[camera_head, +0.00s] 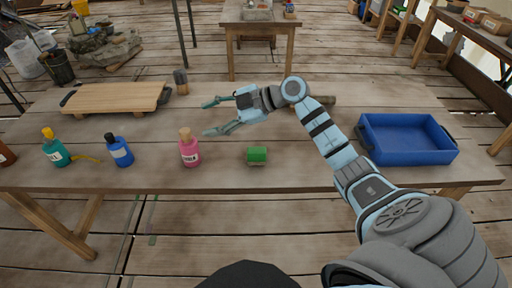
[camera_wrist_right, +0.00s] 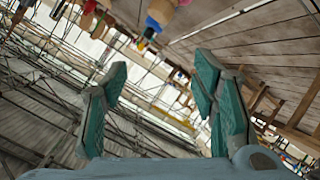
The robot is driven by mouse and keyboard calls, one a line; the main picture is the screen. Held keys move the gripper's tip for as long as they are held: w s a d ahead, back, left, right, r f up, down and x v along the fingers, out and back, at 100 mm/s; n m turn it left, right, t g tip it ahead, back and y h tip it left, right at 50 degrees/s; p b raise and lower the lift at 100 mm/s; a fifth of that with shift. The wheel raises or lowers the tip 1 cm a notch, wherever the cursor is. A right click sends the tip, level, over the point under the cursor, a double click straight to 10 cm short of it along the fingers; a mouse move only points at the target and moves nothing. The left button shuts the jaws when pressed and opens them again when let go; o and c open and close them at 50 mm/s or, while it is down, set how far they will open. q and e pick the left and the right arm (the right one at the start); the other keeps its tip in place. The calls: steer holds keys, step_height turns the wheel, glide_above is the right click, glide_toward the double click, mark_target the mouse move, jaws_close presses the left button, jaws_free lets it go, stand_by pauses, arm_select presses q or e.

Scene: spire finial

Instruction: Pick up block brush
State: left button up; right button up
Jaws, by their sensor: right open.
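A small green block with a pale lower edge (camera_head: 257,156), which looks like the block brush, lies near the front edge of the wooden table (camera_head: 330,178). My right gripper (camera_head: 206,118) is open and empty above the table. In the head view it shows up and left of the green block, with its fingers pointing left. In the right wrist view the two teal fingers (camera_wrist_right: 161,68) are spread with nothing between them. My left gripper is not in view.
A pink bottle (camera_head: 190,150), a blue bottle (camera_head: 119,151) and a teal bottle (camera_head: 55,148) stand left of the block. A wooden board (camera_head: 115,97) and a dark upright cylinder (camera_head: 181,82) are farther back. A blue tray (camera_head: 408,158) is at right. A brown rod-like thing (camera_head: 326,100) is partly hidden behind my arm.

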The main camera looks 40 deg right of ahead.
steer(key=s+d+f+m+g+h, duration=0.2)
steer(key=s+d+m+g+h, duration=0.15)
steer(key=d, duration=0.45)
steer(key=s+d+f+m+g+h, duration=0.1)
steer(key=s+d+m+g+h, duration=0.2)
steer(key=d, duration=0.5)
steer(key=x, duration=0.4)
steer(key=a+b+x, duration=0.1)
steer(key=x, duration=0.4)
steer(key=s+b+x, duration=0.1)
steer(key=x, duration=0.4)
steer(key=shift+a, duration=0.25)
steer(key=shift+r, duration=0.1)
jaws_close()
step_height(320, 180, up, 15)
steer(key=p, duration=0.4)
step_height(320, 180, up, 5)
steer(key=p, duration=0.5)
glide_above(258, 150)
steer(key=shift+w+a+t, duration=0.1)
steer(key=shift+a+t, duration=0.05)
steer(key=shift+t, duration=0.1)
